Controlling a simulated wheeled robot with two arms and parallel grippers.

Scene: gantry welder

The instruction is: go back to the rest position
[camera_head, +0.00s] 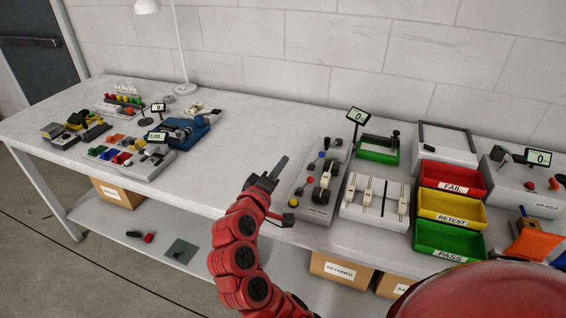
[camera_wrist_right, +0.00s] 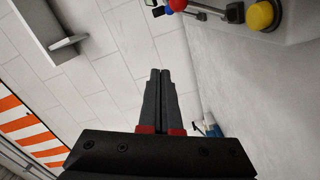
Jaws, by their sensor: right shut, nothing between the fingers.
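My right gripper (camera_head: 274,172) is at the end of my red arm, over the front part of the white bench (camera_head: 235,145). It is left of the grey control box with knobs (camera_head: 314,200). In the right wrist view my right gripper (camera_wrist_right: 160,80) shows its two dark fingers pressed together, with nothing between them. My left gripper is in neither view.
Red, yellow and green trays marked FAIL (camera_head: 455,186), RETEST (camera_head: 450,219) and PASS (camera_head: 447,253) stand at the right. Several small devices fill the left end. A lamp (camera_head: 184,88) stands at the back. The bench middle is clear.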

